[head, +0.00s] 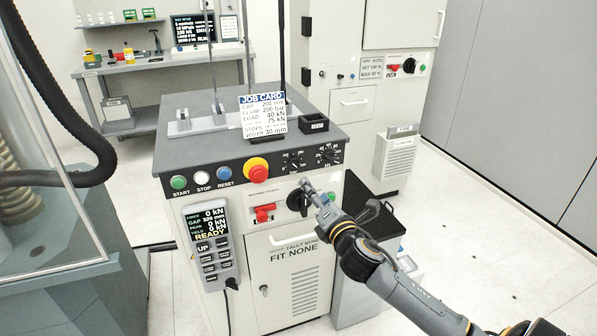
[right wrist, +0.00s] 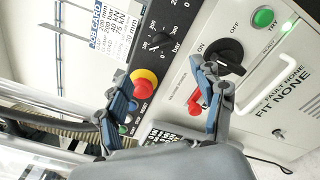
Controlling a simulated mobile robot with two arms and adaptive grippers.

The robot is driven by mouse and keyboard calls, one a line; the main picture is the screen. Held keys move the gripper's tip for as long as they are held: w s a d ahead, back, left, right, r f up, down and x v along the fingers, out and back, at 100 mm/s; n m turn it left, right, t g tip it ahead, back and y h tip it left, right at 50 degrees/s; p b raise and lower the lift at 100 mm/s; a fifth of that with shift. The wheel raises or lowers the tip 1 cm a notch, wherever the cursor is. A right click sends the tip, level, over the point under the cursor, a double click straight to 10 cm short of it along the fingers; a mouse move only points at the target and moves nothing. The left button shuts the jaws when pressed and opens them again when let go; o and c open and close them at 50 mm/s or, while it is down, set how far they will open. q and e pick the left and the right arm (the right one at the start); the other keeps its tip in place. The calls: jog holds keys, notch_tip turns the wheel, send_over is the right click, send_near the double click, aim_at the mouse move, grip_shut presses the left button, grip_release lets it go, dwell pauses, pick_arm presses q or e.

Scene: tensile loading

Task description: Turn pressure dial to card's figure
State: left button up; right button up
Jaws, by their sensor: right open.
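The pressure dial (head: 292,160), a small black knob with a white scale, is on the cabinet's dark panel beside a second dial (head: 328,155). In the right wrist view the pressure dial (right wrist: 160,41) has "bar" by its scale; I cannot read its setting surely. The job card (head: 262,115) stands on the cabinet top, with a clamp line of 200 bar. My right gripper (head: 308,189) is open and empty in front of the panel, below the dials. In the right wrist view its fingers (right wrist: 164,97) are spread, apart from the dial. My left gripper is out of view.
The red emergency button (head: 257,169) sits left of the dials. A black ON/OFF knob (head: 297,201) and red switch (head: 265,213) are below, close to my right gripper. A handset (head: 210,247) hangs at the cabinet's left. A black tray (head: 314,122) is on top.

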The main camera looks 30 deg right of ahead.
aim_at(298, 167)
jog(key=p+x, duration=0.1)
jog(key=x, duration=1.2)
jog(key=shift+a, duration=0.15)
jog(key=c, duration=1.2)
